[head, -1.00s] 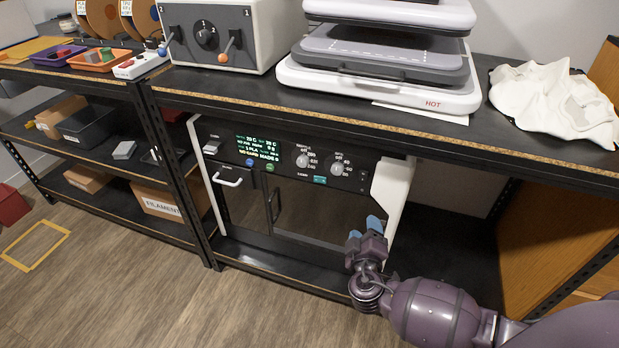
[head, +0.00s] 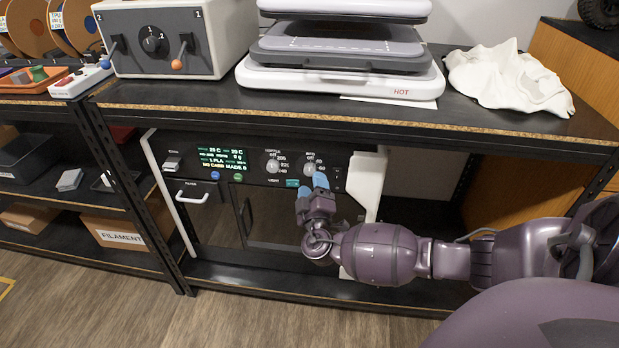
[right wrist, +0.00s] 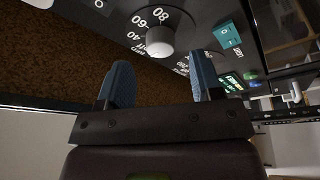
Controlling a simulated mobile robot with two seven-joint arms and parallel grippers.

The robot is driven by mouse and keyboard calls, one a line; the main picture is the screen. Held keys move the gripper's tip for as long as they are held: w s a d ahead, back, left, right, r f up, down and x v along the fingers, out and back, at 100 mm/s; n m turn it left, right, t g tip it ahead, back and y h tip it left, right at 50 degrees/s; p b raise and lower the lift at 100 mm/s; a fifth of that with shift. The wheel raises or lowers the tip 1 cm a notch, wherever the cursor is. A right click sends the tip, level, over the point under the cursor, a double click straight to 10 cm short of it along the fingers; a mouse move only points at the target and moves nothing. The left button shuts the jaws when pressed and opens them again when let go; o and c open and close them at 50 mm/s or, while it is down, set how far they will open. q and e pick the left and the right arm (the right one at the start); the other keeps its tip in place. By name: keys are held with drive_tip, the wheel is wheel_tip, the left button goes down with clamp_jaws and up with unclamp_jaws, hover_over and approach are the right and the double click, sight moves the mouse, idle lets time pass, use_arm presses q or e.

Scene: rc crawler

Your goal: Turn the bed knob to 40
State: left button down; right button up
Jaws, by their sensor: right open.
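The bed knob (head: 309,169) is a small light round dial at the right of the printer's black front panel (head: 340,160). The right wrist view shows the knob (right wrist: 160,41) close up, with white marks 80, 60 and 40 around it. I cannot make out where its pointer stands. My right gripper (head: 320,181) has blue fingers and is just below and in front of the knob, partly covering its surroundings. In the right wrist view its open fingers (right wrist: 161,80) are apart and empty, with the knob ahead between them. My left gripper is not in view.
The nozzle knob (head: 272,166) is close on the left, with a lit green display (head: 223,158) beyond it. A teal switch (right wrist: 227,36) is near the fingers. The shelf's top board (head: 350,122) overhangs the panel. A heat press (head: 340,80) stands above.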

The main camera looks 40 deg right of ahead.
sight(310, 173)
drive_tip(key=shift+x, duration=1.1)
drive_tip(key=shift+w+d+r, duration=0.1)
drive_tip(key=shift+w+d, duration=0.2)
drive_tip(key=shift+w, duration=0.15)
drive_tip(key=shift+c, duration=0.2)
